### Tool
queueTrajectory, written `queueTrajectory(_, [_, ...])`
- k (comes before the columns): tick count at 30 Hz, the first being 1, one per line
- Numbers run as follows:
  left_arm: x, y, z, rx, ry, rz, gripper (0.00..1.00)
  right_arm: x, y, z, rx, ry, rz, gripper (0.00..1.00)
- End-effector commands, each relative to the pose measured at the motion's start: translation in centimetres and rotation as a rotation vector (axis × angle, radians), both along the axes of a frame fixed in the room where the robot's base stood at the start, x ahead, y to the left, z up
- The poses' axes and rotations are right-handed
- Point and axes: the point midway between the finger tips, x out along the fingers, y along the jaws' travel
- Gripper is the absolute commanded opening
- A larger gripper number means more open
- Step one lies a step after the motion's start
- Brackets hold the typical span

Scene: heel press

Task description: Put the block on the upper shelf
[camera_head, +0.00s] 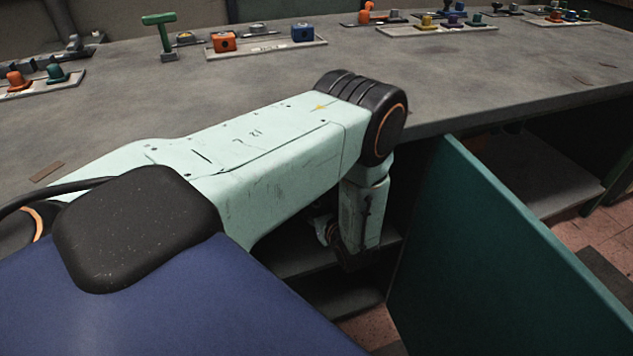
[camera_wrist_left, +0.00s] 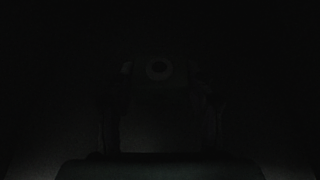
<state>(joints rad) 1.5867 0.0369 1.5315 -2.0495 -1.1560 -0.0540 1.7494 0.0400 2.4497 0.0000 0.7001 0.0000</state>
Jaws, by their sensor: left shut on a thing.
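My left arm reaches over the bench front and down into the open cabinet below. In the head view my left gripper is mostly hidden behind its own wrist. In the very dark left wrist view, the two fingers of my left gripper (camera_wrist_left: 158,85) stand on either side of a dim shape with a pale ring, the block (camera_wrist_left: 158,69), and are shut on it. The upper shelf (camera_head: 300,259) shows as a grey board inside the cabinet, beside and below the wrist. I cannot tell whether the block touches it. My right gripper is not in view.
An open teal door (camera_head: 490,265) stands close to the right of my wrist. A lower shelf (camera_head: 345,302) lies under the upper one. The bench top (camera_head: 480,90) hangs over the cabinet and carries several control panels along the back. Another open bay (camera_head: 535,175) is at right.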

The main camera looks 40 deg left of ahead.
Motion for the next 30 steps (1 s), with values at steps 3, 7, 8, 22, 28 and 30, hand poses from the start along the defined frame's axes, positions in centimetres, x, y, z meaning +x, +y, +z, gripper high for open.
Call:
queueTrajectory(3, [0.1,0.1,-1.3,0.000,-0.001,0.000,0.12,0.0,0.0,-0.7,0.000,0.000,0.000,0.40])
queueTrajectory(7, [0.1,0.2,-3.1,0.001,0.000,0.000,0.12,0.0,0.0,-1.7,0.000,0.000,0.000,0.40])
queueTrajectory(8, [0.1,0.2,-3.4,0.001,0.000,0.000,0.12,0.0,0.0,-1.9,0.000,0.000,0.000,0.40])
queueTrajectory(22, [0.2,0.3,-3.7,0.000,0.000,0.000,0.58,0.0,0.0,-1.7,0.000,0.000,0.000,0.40])
queueTrajectory(28, [0.2,0.3,-3.7,0.000,0.000,0.000,0.75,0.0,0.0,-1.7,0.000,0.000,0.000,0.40])
queueTrajectory(30, [0.2,0.3,-3.7,0.000,0.000,0.000,0.75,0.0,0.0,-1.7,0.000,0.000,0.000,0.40])
